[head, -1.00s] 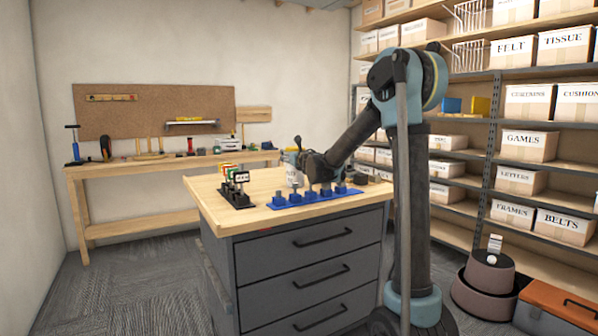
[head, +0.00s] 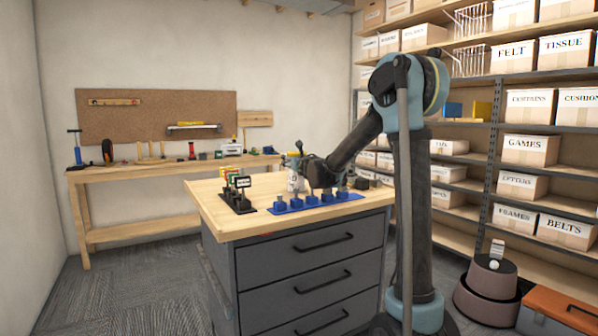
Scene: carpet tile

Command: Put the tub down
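A small whitish tub (head: 296,182) is at the wooden worktop, behind the blue rack, in the head view. It is partly hidden, and I cannot tell whether its base touches the worktop. My gripper (head: 297,161) is at the top of the tub, reaching in from the right. Its fingers are small and partly hidden by my wrist, so I cannot tell whether they are shut on the tub or open around it.
A blue rack (head: 284,207) with several knobbed pieces lies in front. A black rack (head: 240,209) with coloured blocks and a small sign stands left. Small dark items (head: 363,183) sit right. The worktop's left front (head: 225,222) is bare.

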